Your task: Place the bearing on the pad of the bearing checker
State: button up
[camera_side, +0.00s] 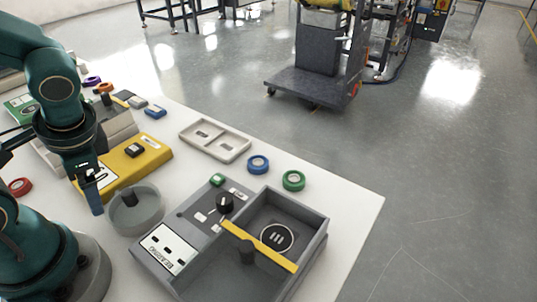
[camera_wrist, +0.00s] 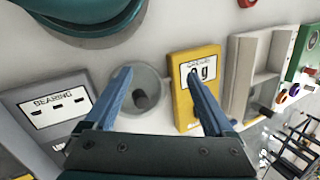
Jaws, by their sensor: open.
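The bearing checker (camera_side: 160,250) is a grey box with a white BEARING label; its label end also shows in the wrist view (camera_wrist: 35,112). A round dark pad (camera_side: 277,237) with a white ring lies in its open tray, with a yellow bar in front of it. A grey round bowl (camera_side: 150,217) stands left of the checker and holds a small dark piece (camera_side: 129,196); I cannot tell whether this is the bearing. My gripper (camera_wrist: 160,75) has its blue fingers apart with nothing between them. It hangs near the bowl and a yellow device (camera_side: 150,160).
A red ring (camera_side: 20,186) is at left. Small boxes stand at the back. The table's right corner is bare.

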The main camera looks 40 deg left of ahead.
jog(key=w+d+r+n+t+h, duration=0.2)
jog(key=w+d+r+t+h, duration=0.2)
jog(key=d+r+t, duration=0.2)
jog(key=shift+d+r, duration=0.4)
jog(key=shift+d, duration=0.55)
jog(key=shift+o, duration=0.5)
jog(key=shift+w+d+r+n+t, duration=0.15)
jog(key=shift+d+r+n+t, duration=0.1)
jog(key=shift+r+n+t, duration=0.05)
